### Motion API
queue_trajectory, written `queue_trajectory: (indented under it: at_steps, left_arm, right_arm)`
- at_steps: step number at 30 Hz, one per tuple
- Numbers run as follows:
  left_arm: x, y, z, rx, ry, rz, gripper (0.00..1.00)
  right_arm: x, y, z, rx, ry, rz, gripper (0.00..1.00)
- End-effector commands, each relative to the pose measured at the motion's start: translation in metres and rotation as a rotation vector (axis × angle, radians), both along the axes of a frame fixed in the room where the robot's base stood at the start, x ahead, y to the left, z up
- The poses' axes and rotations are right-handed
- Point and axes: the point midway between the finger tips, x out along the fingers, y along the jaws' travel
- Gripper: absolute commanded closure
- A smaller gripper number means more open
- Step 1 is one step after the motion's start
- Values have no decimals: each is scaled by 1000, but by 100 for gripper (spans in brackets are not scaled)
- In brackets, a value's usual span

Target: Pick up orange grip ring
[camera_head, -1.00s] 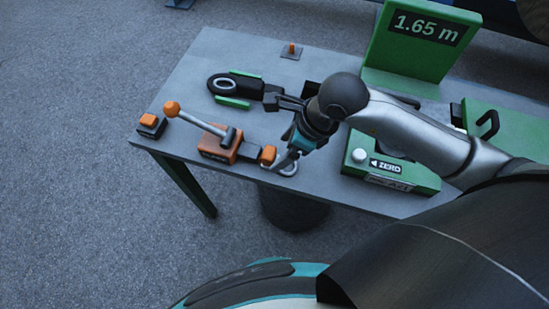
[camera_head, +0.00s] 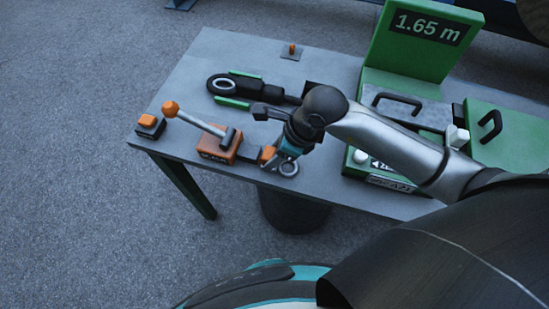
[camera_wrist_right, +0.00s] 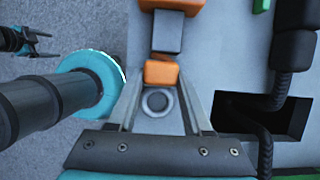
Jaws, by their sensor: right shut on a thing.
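The orange grip ring (camera_head: 267,154) is at the end of a short dark bar that runs from the orange lever block (camera_head: 217,146), near the table's front edge. In the right wrist view the orange ring (camera_wrist_right: 161,73) sits between the fingertips. My right gripper (camera_wrist_right: 160,80) is shut on it; in the head view the gripper (camera_head: 272,158) reaches it from the right, its fingers partly hidden by the wrist. My left gripper (camera_wrist_right: 36,44) appears small at the upper left of the right wrist view, its fingers apart and empty. It is not seen in the head view.
An orange-knobbed lever (camera_head: 171,109) rises from the block. An orange button (camera_head: 147,120) is at the table's left corner. A black tool with green guides (camera_head: 222,85) lies behind. A green measuring unit (camera_head: 415,45) reads 1.65 m. A grey circular fitting (camera_wrist_right: 157,101) is below the gripper.

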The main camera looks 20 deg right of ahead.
Motion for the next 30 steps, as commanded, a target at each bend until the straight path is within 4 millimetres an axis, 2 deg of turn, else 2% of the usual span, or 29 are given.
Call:
queue_trajectory:
  at_steps: [1, 9, 12, 24, 30]
  left_arm:
    - [0, 0, 0, 0, 1, 0, 15]
    - [-1, 0, 0, 0, 2, 1, 15]
    - [-1, 0, 0, 0, 2, 1, 15]
    - [-2, 0, 0, 0, 3, 2, 15]
    - [-2, 0, 3, 1, 4, 2, 15]
  right_arm:
    - [0, 0, 0, 0, 0, 0, 61]
    - [0, 0, 0, 0, 0, 0, 92]
    - [0, 0, 0, 0, 0, 0, 100]
    - [0, 0, 1, 1, -2, 0, 100]
    - [1, 0, 14, 1, -2, 0, 100]
